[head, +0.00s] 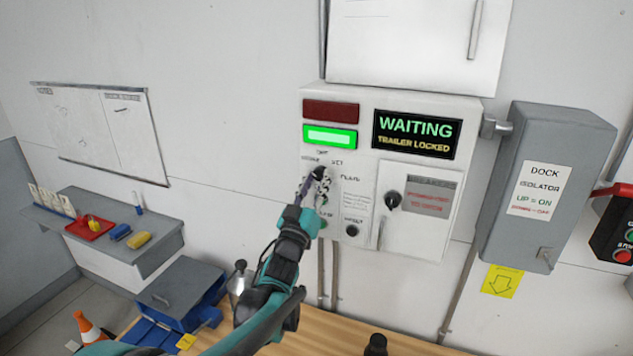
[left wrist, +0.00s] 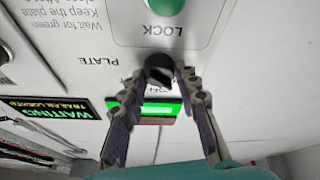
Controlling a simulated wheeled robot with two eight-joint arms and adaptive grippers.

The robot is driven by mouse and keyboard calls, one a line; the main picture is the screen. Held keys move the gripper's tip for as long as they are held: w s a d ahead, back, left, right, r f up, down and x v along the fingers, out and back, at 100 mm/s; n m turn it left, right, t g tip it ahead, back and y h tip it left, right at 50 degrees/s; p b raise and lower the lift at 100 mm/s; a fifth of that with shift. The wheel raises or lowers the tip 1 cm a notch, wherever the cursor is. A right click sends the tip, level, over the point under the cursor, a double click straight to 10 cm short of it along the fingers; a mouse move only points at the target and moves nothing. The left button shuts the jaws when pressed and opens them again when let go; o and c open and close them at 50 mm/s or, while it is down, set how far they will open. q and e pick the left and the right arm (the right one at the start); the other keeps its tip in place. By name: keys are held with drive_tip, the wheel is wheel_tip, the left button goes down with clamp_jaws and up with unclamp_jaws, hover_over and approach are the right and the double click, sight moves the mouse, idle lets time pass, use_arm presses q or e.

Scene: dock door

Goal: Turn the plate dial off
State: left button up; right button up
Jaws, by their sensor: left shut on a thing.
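The plate dial (left wrist: 158,72) is a small black knob on the white control panel (head: 440,108), beside the printed word PLATE. My left gripper (head: 317,176) reaches up to the panel and is shut on the dial, with one fingertip on each side of it in the left wrist view (left wrist: 158,76). The word OFF shows near the dial there. The fingers partly hide the dial and its labels, and I cannot tell which mark it points to. My right gripper is not in view.
The display (head: 415,134) reads WAITING, TRAILER LOCKED. The green lamp (head: 330,138) is lit; the red one (head: 331,111) is dark. Another black knob (head: 352,230) and a small door (head: 415,211) are close by. A grey isolator box (head: 525,220) hangs to the right.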

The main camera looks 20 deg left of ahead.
use_arm(q)
drive_tip(key=shift+m, duration=0.4)
drive_tip(key=m+h, duration=0.1)
drive_tip(key=m, duration=0.1)
drive_tip(key=m+h, duration=0.2)
drive_tip(key=m, duration=0.1)
drive_tip(key=shift+a, duration=0.2)
drive_tip(key=m+h, duration=0.1)
drive_tip(key=m, duration=0.3)
drive_tip(key=m+g+h+p, duration=0.1)
drive_tip(key=m+h, duration=0.1)
drive_tip(key=m, duration=0.1)
drive_tip(key=shift+r+m, duration=0.15)
drive_tip(key=shift+m, duration=0.25)
drive_tip(key=shift+h, duration=0.4)
drive_tip(key=o, duration=1.2)
drive_tip(key=shift+c, duration=0.2)
